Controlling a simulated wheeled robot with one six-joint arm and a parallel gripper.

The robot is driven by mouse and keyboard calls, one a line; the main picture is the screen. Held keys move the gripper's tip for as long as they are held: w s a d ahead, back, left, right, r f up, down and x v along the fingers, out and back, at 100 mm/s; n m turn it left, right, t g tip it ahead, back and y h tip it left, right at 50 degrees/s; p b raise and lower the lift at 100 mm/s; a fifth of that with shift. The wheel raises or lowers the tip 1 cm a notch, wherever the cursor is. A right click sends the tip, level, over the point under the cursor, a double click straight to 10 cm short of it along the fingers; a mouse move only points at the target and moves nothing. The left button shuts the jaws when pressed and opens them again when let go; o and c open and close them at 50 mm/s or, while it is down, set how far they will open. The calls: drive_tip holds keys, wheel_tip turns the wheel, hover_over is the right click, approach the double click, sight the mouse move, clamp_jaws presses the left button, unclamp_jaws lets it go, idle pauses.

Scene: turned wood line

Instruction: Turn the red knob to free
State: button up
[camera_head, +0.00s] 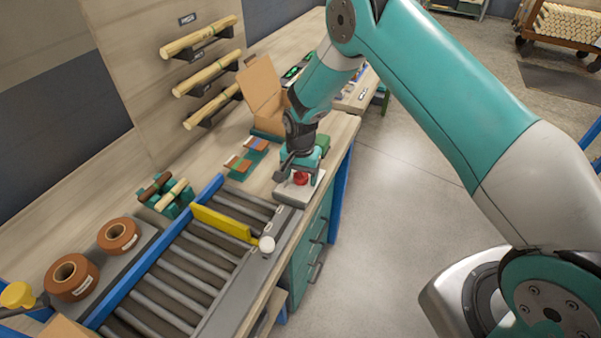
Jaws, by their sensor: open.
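The red knob (301,179) sits on a pale grey box (289,193) at the end of the roller conveyor, near the bench's right edge. My gripper (300,174) points down right at the knob, with its fingers beside or around it. It is open. The fingers and wrist hide part of the knob, so its pointer and any position marks cannot be made out. I cannot tell whether the fingers touch it.
A roller conveyor (185,264) with a yellow bar (224,222) and a white ball-topped lever (267,245) lies in front of the box. A cardboard box (262,90) stands behind. Brown tape rolls (72,277) are at left. Open floor lies right of the bench.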

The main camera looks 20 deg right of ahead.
drive_tip(key=c, duration=0.9)
